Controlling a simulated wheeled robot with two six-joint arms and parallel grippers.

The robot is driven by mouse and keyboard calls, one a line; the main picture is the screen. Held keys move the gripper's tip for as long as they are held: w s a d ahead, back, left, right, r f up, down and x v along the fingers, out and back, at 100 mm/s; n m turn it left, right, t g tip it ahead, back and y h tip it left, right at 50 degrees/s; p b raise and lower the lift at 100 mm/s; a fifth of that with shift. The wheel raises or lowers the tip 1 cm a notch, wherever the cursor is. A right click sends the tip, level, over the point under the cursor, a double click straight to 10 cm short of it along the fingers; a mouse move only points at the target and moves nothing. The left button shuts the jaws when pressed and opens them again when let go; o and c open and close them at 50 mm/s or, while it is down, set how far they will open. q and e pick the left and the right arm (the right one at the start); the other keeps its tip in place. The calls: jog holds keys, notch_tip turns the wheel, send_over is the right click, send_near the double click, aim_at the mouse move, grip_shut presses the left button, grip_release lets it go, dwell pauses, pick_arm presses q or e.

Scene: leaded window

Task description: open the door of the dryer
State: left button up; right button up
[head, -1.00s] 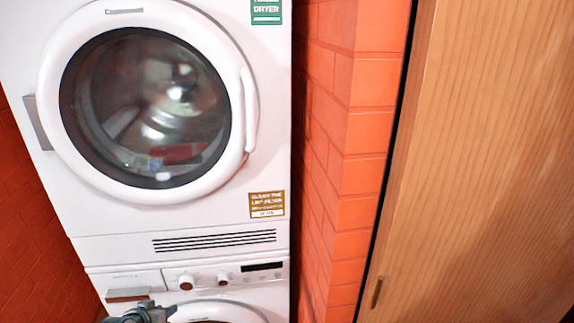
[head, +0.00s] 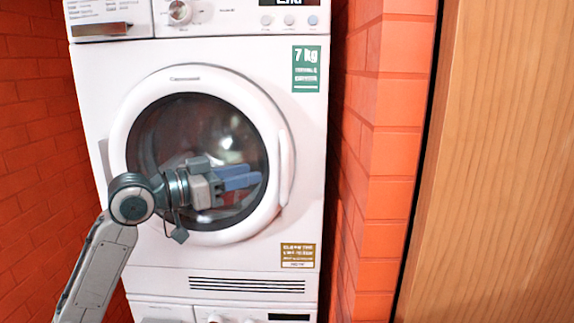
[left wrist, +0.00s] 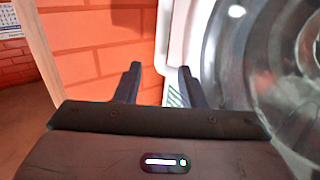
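The white dryer (head: 235,55) stands upright, with its round door (head: 190,76) shut. The door has dark glass and a white ring, with a long white handle (head: 284,168) along its right edge. My left gripper (head: 257,175) is in front of the glass, its blue fingers pointing right toward the handle and a little short of it in the picture. In the left wrist view the two fingers (left wrist: 160,72) are apart with nothing held between them, and the door glass (left wrist: 282,60) fills the right side. My right gripper is out of view.
A second white machine (head: 160,310) is below the dryer. An orange brick wall (head: 390,150) and a wooden panel (head: 500,160) stand to the right. Another orange wall (head: 40,140) is at the left. The dryer's control panel (head: 230,17) is on top.

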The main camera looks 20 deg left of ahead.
pick_arm(q)
jog(key=p, duration=0.4)
send_over(285, 193)
jog(key=shift+w+a, duration=0.1)
jog(key=shift+a, duration=0.35)
jog(key=shift+w+d+f, duration=0.1)
jog(key=shift+w+d, duration=0.2)
jog(key=shift+w, duration=0.05)
grip_shut()
